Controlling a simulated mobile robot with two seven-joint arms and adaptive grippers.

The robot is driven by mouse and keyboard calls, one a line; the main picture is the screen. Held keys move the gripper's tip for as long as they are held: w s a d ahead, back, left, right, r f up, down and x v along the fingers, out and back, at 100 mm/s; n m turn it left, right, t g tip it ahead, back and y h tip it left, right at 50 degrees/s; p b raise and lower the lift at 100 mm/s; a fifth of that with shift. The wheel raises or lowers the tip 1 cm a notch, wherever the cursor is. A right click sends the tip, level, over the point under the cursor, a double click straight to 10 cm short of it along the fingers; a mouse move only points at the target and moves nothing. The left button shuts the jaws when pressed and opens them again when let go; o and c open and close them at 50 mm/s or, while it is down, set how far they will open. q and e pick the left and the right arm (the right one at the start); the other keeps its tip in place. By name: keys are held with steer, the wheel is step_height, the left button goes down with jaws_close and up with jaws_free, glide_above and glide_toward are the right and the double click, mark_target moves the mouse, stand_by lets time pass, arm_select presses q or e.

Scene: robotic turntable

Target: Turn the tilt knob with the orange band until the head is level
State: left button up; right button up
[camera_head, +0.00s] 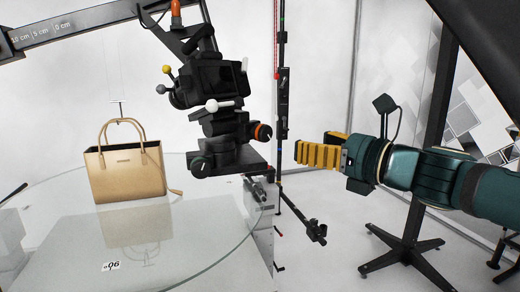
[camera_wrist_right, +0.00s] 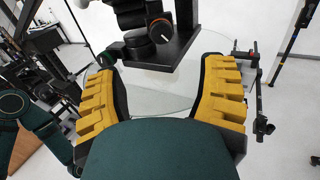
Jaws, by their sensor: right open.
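The tilt knob with the orange band (camera_head: 262,132) is on the right side of the black geared head (camera_head: 228,152), under a camera (camera_head: 211,82). In the right wrist view the orange-banded knob (camera_wrist_right: 160,30) shows end-on, with a pale line on its dark face. My right gripper (camera_head: 302,155) has yellow ribbed fingers and points left at the head, with a gap to the knob. In the wrist view its fingers (camera_wrist_right: 160,65) are wide apart and empty, with the knob beyond them. I cannot tell the exact tilt of the head. My left gripper is not seen.
A second knob with a teal band (camera_head: 199,163) is at the head's lower left. A tan handbag (camera_head: 125,172) stands on the glass turntable (camera_head: 60,228). A thin upright pole (camera_head: 279,100) stands just right of the head. A black stand (camera_head: 405,245) stands below my right arm.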

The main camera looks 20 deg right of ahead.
mark_target(267, 134)
steer(key=b+x, duration=0.1)
steer(key=x, duration=1.2)
steer(key=shift+w+f, duration=0.15)
steer(key=shift+w, duration=0.1)
steer(key=c, duration=1.2)
